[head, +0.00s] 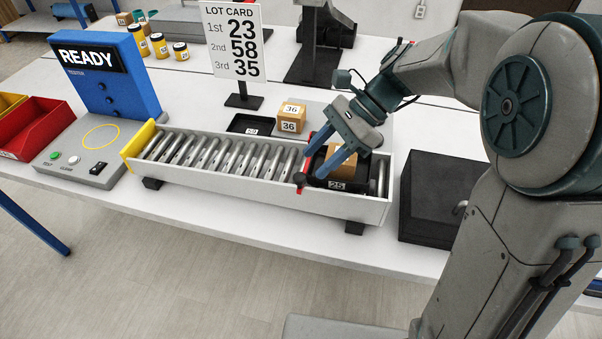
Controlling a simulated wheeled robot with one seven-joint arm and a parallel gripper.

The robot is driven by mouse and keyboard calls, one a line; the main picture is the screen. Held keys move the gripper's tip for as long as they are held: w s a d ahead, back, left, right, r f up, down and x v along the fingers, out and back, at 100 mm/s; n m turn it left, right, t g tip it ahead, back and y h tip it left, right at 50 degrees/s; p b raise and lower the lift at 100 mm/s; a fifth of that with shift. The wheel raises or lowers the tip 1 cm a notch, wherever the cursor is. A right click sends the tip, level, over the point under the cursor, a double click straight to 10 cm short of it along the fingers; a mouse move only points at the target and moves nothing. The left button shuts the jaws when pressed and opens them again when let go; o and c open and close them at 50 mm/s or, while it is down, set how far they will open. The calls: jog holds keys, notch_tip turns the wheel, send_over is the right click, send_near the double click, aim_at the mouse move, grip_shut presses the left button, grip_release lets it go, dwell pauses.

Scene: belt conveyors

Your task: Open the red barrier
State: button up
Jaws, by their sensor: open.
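The red barrier (321,138) stands across the roller conveyor (392,205), near its right end. Its red shows at the far side and at the near rim, and a dark round knob (299,179) sits at its near end. My gripper (315,164) has blue fingers and is open. It reaches down from the right over the barrier, with the fingertips close to the knob. I cannot tell whether they touch it. The fingers hide the middle of the barrier. Just right of it, a black tray (336,185) labelled 25 holds a cardboard box (345,159).
Left of the barrier the rollers are empty up to a yellow end plate (139,139). Behind stand a box (291,118) marked 36, another black tray (250,125) and a lot card (232,40). A black case (432,197) is right of the conveyor. A blue READY panel (104,72) stands left.

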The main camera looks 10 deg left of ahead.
aim_at(301, 175)
jog(key=x, duration=0.6)
jog(key=shift+r, duration=0.1)
grip_shut()
